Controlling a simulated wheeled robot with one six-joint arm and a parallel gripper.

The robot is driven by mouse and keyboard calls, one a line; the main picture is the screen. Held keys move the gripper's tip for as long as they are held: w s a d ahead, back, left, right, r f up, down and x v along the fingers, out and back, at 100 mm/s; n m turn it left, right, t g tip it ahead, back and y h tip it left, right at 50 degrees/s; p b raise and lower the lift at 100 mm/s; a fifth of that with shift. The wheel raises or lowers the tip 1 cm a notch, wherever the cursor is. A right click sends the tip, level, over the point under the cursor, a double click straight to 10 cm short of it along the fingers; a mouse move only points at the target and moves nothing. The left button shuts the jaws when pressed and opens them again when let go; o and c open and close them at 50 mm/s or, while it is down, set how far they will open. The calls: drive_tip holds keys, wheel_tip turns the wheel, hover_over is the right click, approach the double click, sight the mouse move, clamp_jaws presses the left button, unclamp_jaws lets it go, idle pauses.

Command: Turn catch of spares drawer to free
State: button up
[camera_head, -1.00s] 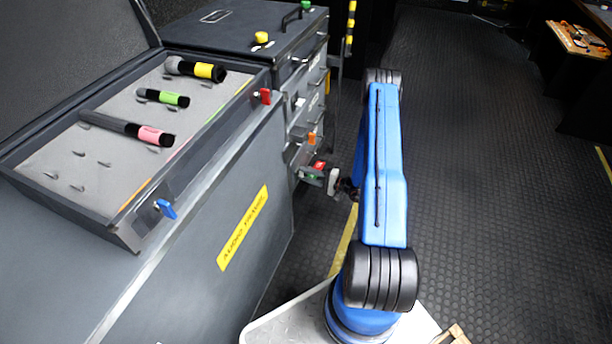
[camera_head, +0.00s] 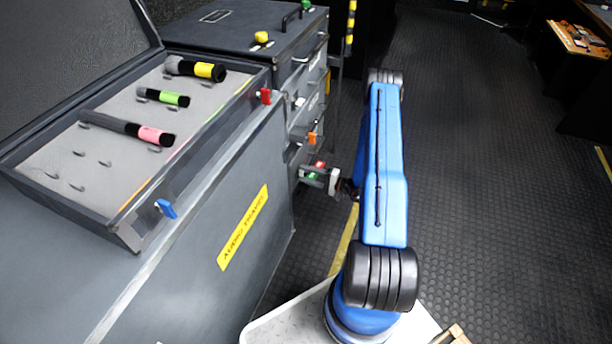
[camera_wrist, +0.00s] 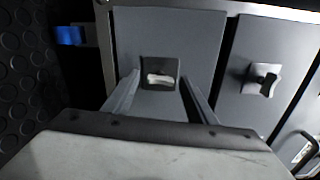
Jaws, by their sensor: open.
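In the wrist view a pale catch lever (camera_wrist: 160,79) sits in a dark square recess on a grey drawer front (camera_wrist: 205,35). It lies nearly crosswise in the picture. My gripper (camera_wrist: 160,86) is open, with one finger on each side of the catch and a visible gap to it on both sides. Whether the fingertips touch the drawer front I cannot tell. In the head view my gripper (camera_head: 314,173) is low beside the drawer stack (camera_head: 309,93), and the catch there is hidden. No label naming the spares drawer is readable.
A second catch (camera_wrist: 262,79) is on the neighbouring drawer front at the right, with a drawer handle (camera_wrist: 305,150) at the lower right. A blue part (camera_wrist: 70,35) sticks out at the left. The audio case (camera_head: 235,185) stands left of my arm. Rubber floor (camera_head: 480,200) is clear at right.

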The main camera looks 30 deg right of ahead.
drive_tip(key=v, duration=1.7)
